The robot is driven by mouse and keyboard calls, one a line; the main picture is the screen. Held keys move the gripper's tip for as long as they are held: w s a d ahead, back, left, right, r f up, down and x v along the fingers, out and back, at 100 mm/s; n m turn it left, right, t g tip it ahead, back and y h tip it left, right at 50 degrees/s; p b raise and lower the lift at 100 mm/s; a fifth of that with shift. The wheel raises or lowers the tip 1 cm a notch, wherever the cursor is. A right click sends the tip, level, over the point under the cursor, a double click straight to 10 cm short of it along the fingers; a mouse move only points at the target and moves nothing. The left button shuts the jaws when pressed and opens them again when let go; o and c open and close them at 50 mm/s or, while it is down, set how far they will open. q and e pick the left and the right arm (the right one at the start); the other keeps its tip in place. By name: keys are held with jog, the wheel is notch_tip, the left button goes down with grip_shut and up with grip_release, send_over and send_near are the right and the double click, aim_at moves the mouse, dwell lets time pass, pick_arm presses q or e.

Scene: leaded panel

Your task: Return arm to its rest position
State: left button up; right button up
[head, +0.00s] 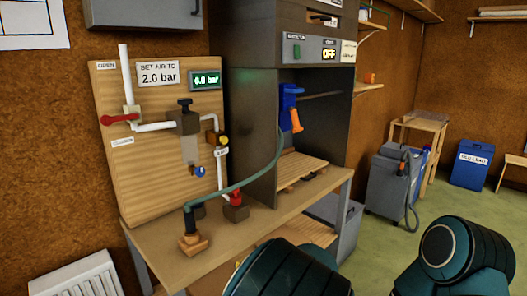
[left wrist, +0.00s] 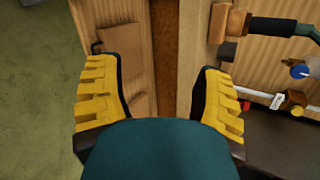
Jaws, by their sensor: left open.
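My left gripper (left wrist: 158,75) shows in the left wrist view with its two yellow-padded fingers spread wide and nothing between them. Behind the gap are the wooden bench edge and a dark brown strip (left wrist: 165,45). In the head view, dark teal links of my arms (head: 290,272) fill the bottom edge, and the left gripper itself does not show there. A second teal link (head: 440,248) of mine is at the lower right. My right gripper is out of both views.
A wooden bench (head: 160,245) carries a valve panel (head: 110,90) and an open grey cabinet (head: 263,140) holding a blue-and-orange tool (head: 289,97). A green hose (head: 245,180) runs to a wooden block (head: 192,244). A radiator (head: 80,280) is at lower left; green floor (head: 385,240) shows at right.

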pick_arm(q)
jog(key=s+a+f+n+g+h, duration=0.1)
jog(key=s+a+f+g+h, duration=0.2)
jog(key=s+f, duration=0.35)
jog(key=s+a+f+n+g+h, duration=0.1)
jog(key=s+a+f+g+h, duration=0.15)
jog(key=f, duration=0.65)
jog(key=s+f+n+h, duration=0.5)
jog(key=s+n+h, duration=0.3)
jog(key=s, duration=0.5)
jog(key=shift+n+t, duration=0.35)
jog(key=shift+n, duration=0.65)
